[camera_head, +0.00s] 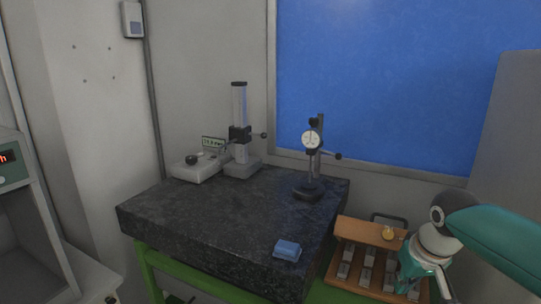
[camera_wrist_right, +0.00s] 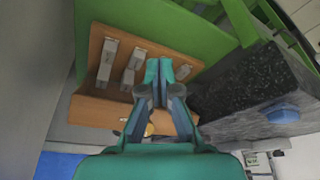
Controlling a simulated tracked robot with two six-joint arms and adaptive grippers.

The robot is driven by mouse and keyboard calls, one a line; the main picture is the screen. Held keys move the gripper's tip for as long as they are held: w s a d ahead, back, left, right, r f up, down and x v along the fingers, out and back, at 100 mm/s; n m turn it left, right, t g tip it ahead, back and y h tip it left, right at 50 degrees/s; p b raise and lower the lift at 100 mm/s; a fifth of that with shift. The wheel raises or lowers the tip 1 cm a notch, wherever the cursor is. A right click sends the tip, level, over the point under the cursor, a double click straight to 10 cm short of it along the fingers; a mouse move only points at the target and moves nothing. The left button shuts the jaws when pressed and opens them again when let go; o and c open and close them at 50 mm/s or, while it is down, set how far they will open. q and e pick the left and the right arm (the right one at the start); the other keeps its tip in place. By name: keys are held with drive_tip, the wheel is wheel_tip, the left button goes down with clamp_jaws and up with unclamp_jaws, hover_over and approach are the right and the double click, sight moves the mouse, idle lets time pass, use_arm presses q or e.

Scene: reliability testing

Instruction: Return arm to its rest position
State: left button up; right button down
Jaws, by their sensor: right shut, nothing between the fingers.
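My right arm (camera_head: 495,240) comes in from the right edge in the head view. Its gripper (camera_head: 416,290) points down over the wooden block holder (camera_head: 357,231). In the right wrist view the right gripper (camera_wrist_right: 159,72) has its teal fingertips together, with nothing between them. The wooden holder (camera_wrist_right: 102,107) with several metal blocks (camera_wrist_right: 108,60) lies behind the fingers there. How far the fingertips are above the holder is hard to tell. My left gripper does not show in either view.
A dark granite plate (camera_head: 220,215) on a green stand (camera_head: 150,270) carries a dial gauge stand (camera_head: 313,160), a height gauge (camera_head: 240,135) and a blue block (camera_head: 287,250). A grey panel (camera_head: 510,140) stands at the right. The plate's middle is clear.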

drive_tip(key=s+a+f+g+y, duration=0.1)
drive_tip(key=s+a+f+g, duration=0.15)
drive_tip(key=f, duration=0.65)
drive_tip(key=s+a+f+g, duration=0.1)
drive_tip(key=s+f, duration=0.2)
drive_tip(key=f, duration=0.5)
drive_tip(key=s+a+f+g+y, duration=0.1)
drive_tip(key=s+a+f+g, duration=0.15)
drive_tip(key=f, duration=0.65)
drive_tip(key=s+a+f+m+t+y, duration=0.1)
drive_tip(key=s+a+f, duration=0.3)
drive_tip(key=s+f, duration=0.3)
drive_tip(key=s+a+f+m+t, duration=0.1)
drive_tip(key=s+a+f, duration=0.3)
drive_tip(key=s+f, duration=0.4)
drive_tip(key=shift+a+m+t+y, duration=0.15)
drive_tip(key=shift+m+t+y, duration=0.25)
drive_tip(key=shift+t, duration=0.1)
